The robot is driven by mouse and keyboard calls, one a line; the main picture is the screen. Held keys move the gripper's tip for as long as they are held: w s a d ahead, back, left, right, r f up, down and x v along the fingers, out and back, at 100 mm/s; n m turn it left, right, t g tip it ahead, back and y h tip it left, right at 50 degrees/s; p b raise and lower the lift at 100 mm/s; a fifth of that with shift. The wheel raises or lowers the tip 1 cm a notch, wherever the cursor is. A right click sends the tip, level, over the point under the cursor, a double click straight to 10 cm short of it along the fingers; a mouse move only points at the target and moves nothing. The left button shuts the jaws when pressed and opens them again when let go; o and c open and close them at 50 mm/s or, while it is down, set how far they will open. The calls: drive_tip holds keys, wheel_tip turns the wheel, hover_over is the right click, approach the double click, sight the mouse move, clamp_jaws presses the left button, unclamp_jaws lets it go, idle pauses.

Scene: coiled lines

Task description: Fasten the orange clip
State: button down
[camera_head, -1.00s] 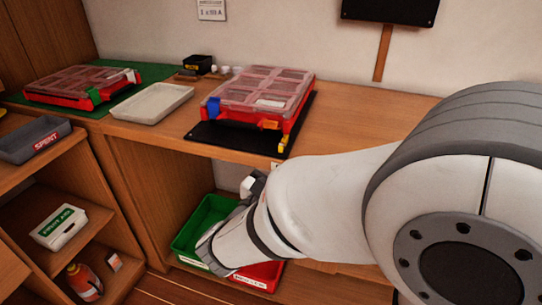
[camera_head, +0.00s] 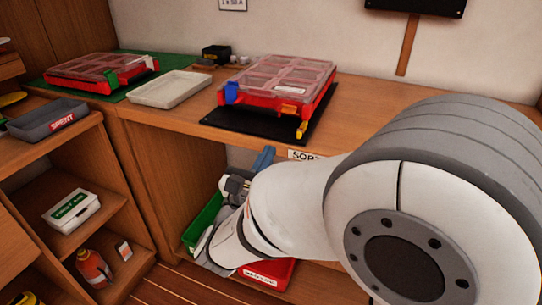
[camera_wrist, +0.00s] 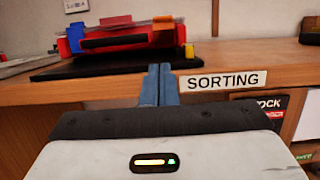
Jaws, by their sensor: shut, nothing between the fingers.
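The red case (camera_head: 262,101) with a clear, divided lid lies on a black mat (camera_head: 240,124) on the bench. The orange clip (camera_head: 289,107) is on its front edge, between a blue clip at the left corner and a yellow one at the right. In the wrist view the orange clip (camera_wrist: 163,23) shows at the upper right of the case front; I cannot tell whether it is latched. My gripper (camera_head: 264,158) has blue fingers, shut and empty. In the wrist view the fingers (camera_wrist: 158,84) stand before the bench edge, below and apart from the case.
A "SORTING" label (camera_wrist: 227,80) is on the bench edge right of my fingers. A pale tray (camera_head: 168,90) and another red case (camera_head: 98,73) are further left. Green (camera_head: 203,222) and red (camera_head: 268,274) bins sit below the bench, near my arm.

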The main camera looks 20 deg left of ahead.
sight(277, 139)
drive_tip(key=x, duration=0.6)
drive_tip(key=shift+d+f+b, duration=0.1)
drive_tip(key=shift+f+b, duration=0.05)
drive_tip(key=shift+b, duration=0.25)
drive_tip(key=r, duration=0.1)
drive_tip(key=w+r, duration=0.1)
drive_tip(key=r, duration=0.1)
drive_tip(key=shift+w+r, duration=0.2)
drive_tip(key=shift+w, duration=0.2)
drive_tip(key=shift+r, duration=0.15)
